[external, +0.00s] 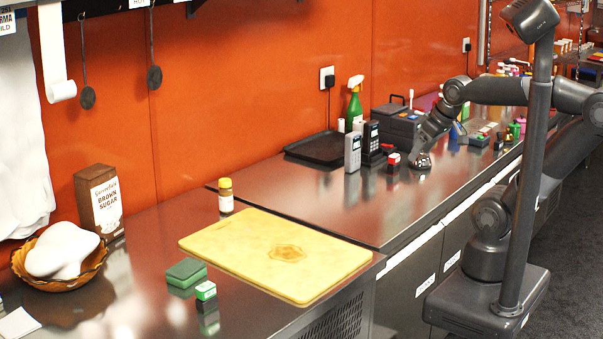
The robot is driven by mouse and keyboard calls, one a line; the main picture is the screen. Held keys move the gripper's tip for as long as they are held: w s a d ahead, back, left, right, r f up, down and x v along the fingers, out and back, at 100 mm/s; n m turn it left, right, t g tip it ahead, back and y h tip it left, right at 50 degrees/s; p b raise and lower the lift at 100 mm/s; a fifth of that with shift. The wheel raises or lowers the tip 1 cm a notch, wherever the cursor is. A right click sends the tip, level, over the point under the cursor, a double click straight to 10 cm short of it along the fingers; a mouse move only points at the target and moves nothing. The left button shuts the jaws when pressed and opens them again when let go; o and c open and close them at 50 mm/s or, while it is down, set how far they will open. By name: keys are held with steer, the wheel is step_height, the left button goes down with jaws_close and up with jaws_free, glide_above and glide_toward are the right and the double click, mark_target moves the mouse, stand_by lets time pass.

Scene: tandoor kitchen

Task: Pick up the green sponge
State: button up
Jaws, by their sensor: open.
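The green sponge (185,271) looks like a flat dark green block. It lies on the metal counter at the lower left, just off the left side of the yellow cutting board. My gripper (421,161) is at the end of my arm, far to the right, over the other stretch of counter. It points down, is open, and appears to hold nothing. Its fingers are small and hard to make out. A wide gap with the cutting board lies between it and the sponge.
The yellow cutting board (330,250), a small bottle (225,195), a brown sugar box (99,202) and a bowl (90,272) are nearby. Card terminals (352,152) and a red-topped block (393,162) stand near my gripper.

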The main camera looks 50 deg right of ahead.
steer(key=o, duration=0.4)
steer(key=w+a+r+n+g+y, duration=0.1)
steer(key=w+a+r+n, duration=0.25)
steer(key=w, duration=0.25)
steer(key=w+a+r+n, duration=0.2)
steer(key=w+a, duration=0.3)
steer(key=w, duration=0.2)
steer(key=n+g+y, duration=0.3)
steer(key=n+g, duration=0.2)
steer(key=n, duration=0.9)
glide_above(191, 264)
steer(key=d, duration=0.1)
steer(key=f, duration=2.2)
steer(key=shift+s+d, duration=0.15)
steer(key=shift+d, duration=0.05)
steer(key=shift+x, duration=2.7)
